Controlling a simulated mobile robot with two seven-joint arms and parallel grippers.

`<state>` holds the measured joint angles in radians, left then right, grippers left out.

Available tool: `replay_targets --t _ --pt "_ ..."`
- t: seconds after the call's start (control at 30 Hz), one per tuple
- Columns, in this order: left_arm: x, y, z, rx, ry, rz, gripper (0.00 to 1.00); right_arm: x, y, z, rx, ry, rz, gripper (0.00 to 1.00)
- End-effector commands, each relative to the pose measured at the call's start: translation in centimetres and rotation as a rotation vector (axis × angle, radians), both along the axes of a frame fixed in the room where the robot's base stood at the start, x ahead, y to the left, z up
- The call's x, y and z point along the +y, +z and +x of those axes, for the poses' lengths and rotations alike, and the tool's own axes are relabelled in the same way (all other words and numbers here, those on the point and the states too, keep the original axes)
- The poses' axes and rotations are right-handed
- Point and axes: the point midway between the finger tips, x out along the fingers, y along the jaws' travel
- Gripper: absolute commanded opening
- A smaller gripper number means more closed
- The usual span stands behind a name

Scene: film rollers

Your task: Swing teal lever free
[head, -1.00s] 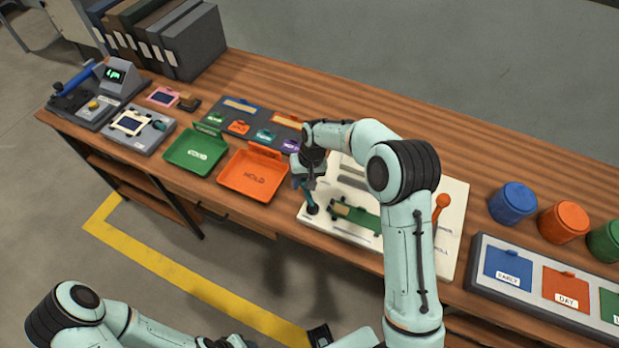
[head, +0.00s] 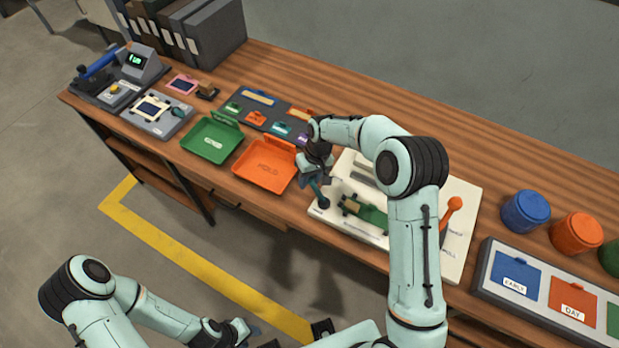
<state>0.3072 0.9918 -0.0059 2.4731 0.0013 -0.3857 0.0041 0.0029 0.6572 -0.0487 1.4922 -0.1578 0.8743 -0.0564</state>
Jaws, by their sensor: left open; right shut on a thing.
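The teal lever (head: 320,192) stands at the left end of a white board (head: 462,232) in the head view, leaning up and to the left from its dark base. My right gripper (head: 314,178) is shut on its upper end, which the fingers partly hide. My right arm crosses in front of the board and covers much of its middle. My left gripper (head: 246,332) is open and empty at the bottom of the view, in front of the table and well away from the lever.
An orange tray (head: 262,184) and a green tray (head: 203,156) lie just left of the lever. An orange lever (head: 451,210) stands on the board's right side. Blue (head: 525,210) and orange (head: 577,233) canisters stand further right.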

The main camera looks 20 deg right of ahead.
Motion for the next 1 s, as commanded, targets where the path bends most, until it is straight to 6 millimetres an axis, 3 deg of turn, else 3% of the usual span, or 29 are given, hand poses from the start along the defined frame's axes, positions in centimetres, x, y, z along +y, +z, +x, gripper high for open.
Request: replay_targets --t 0.07,0.1,0.17,0.57,0.67,1.0 --pt "0.0 0.0 0.0 0.000 0.000 0.000 0.43 0.0 -0.1 -0.1 0.002 0.000 0.000 0.00" --pt "0.0 0.0 0.0 0.000 0.000 0.000 0.43 0.0 -0.1 -0.1 0.002 -0.001 0.001 0.34" --pt "0.0 0.0 0.0 0.000 0.000 0.000 0.43 0.0 -0.1 -0.1 0.002 -0.001 0.001 0.54" --pt "0.0 0.0 0.0 0.000 0.000 0.000 0.43 -0.1 0.6 0.0 -0.002 -0.002 0.000 0.56" --pt "0.0 0.1 0.1 -0.001 0.000 0.000 0.43 -0.4 2.0 0.1 -0.005 -0.002 0.000 0.56" --pt "0.0 0.7 0.5 -0.006 0.000 0.000 0.43 -1.8 9.4 0.2 -0.004 -0.002 0.001 0.56"
